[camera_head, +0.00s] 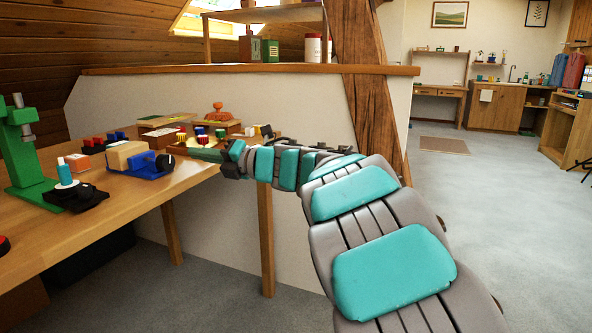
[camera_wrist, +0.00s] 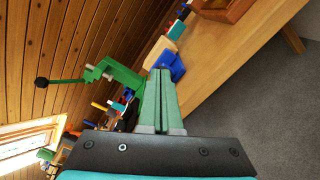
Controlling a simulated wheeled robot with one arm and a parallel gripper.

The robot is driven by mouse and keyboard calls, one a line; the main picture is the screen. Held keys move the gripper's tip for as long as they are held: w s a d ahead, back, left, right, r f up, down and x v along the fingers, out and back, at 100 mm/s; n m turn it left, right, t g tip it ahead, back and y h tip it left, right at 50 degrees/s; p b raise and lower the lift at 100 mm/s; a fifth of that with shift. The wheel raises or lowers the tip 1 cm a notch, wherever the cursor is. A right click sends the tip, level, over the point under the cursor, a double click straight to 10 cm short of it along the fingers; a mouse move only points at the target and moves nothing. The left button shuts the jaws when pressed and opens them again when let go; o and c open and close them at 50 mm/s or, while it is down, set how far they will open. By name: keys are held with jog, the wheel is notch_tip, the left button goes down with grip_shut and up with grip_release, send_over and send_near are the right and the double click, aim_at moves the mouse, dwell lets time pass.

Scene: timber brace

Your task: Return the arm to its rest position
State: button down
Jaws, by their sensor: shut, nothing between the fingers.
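My arm reaches from the lower right of the head view toward the right end of the wooden workbench (camera_head: 150,195). In the wrist view my gripper (camera_wrist: 160,72) shows two green fingers side by side, shut and empty. The workbench also shows in the wrist view (camera_wrist: 235,50), tilted, with the fingertips appearing near its edge.
A green press (camera_head: 22,150), a blue and wooden device (camera_head: 145,160) and several small boxes crowd the bench. A low wall with a wooden ledge (camera_head: 250,69) and a timber post (camera_head: 365,90) stand behind. Open grey floor (camera_head: 500,220) lies to the right.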

jog(key=shift+s+d, duration=0.2)
jog(key=shift+d, duration=0.3)
